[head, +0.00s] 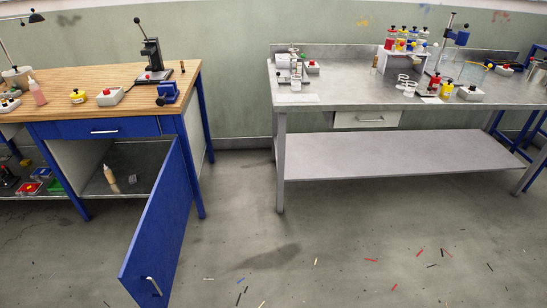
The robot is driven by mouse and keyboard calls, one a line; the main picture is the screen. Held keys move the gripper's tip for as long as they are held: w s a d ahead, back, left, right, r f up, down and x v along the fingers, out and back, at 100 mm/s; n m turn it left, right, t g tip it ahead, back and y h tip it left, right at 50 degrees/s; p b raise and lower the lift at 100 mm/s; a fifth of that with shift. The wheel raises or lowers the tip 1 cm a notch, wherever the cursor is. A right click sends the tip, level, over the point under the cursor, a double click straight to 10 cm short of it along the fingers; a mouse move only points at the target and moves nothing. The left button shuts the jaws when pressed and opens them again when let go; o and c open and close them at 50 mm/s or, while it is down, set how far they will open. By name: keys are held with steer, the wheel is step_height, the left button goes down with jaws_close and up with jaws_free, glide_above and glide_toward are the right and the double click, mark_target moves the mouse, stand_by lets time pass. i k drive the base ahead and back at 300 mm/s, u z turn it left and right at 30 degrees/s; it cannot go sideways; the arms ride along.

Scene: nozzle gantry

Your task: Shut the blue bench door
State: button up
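The blue bench door (163,220) stands wide open in the head view, hinged at the right side of the cupboard under the wooden bench. It swings out toward the viewer over the floor. A pale bar handle (153,285) sits near its free lower end. The open cupboard (100,185) shows behind and left of the door, with a beige bottle (111,179) inside. My gripper is not in view.
A blue drawer (105,129) above the cupboard is shut. A grey metal bench (395,150) stands at the right. Small coloured scraps (371,260) lie on the floor. The floor between the benches is otherwise clear.

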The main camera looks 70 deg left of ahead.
mark_target(147, 271)
steer(key=u, duration=0.55)
steer(key=k, duration=0.1)
steer(key=u, duration=2.75)
steer(key=i, duration=1)
steer(key=z, duration=0.2)
steer(key=k, duration=0.95)
steer(key=u, duration=0.5)
